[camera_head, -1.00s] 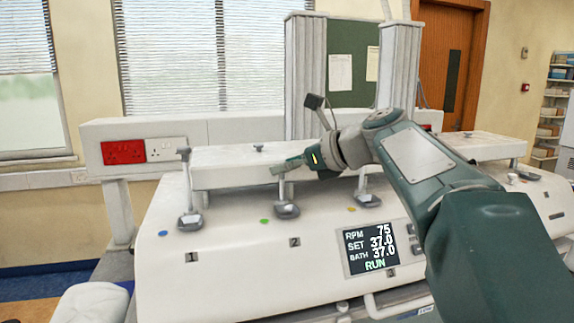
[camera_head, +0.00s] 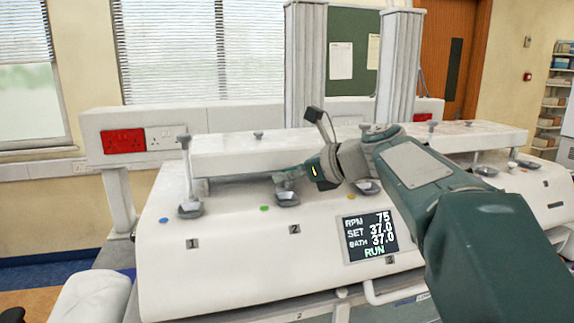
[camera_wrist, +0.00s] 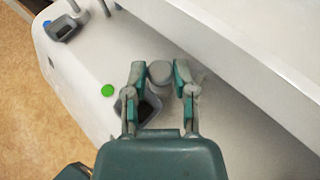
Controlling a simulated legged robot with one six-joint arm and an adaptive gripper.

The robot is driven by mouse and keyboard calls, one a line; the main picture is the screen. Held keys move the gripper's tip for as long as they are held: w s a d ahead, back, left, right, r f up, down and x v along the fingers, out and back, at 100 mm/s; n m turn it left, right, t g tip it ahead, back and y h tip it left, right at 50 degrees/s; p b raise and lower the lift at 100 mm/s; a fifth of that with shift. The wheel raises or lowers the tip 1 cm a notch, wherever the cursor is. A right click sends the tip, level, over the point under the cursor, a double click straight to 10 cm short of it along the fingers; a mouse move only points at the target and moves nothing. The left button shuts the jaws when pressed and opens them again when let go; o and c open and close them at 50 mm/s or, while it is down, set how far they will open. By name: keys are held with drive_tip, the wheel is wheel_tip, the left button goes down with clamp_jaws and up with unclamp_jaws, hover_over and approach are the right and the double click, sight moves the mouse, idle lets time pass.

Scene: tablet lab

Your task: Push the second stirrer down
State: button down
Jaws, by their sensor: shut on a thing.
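The second stirrer has a grey cup-like lower end (camera_head: 288,199) above the panel marked 2, beside a green dot. My gripper (camera_head: 287,178) is at this stirrer, just above its lower end, below the front of the white beam. In the wrist view my gripper (camera_wrist: 159,76) has its two teal fingers on either side of the stirrer's round grey top (camera_wrist: 160,71), shut on it. The dark lower end (camera_wrist: 147,108) shows beneath the left finger. The fingers hide most of the shaft.
The first stirrer (camera_head: 189,210) stands to the left with its shaft tall above the beam. A third stirrer (camera_head: 368,187) is partly behind my wrist. The white beam (camera_head: 235,160) runs close behind my gripper. The display (camera_head: 369,238) reads RUN.

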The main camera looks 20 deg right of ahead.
drive_tip(key=shift+f, duration=0.35)
drive_tip(key=shift+c, duration=2.2)
unclamp_jaws()
drive_tip(key=shift+r, duration=0.1)
drive_tip(key=shift+s+d+r, duration=0.1)
drive_tip(key=shift+s+d, duration=0.05)
drive_tip(key=shift+d, duration=0.05)
drive_tip(key=v, duration=1.1)
drive_tip(key=shift+s+d, duration=0.1)
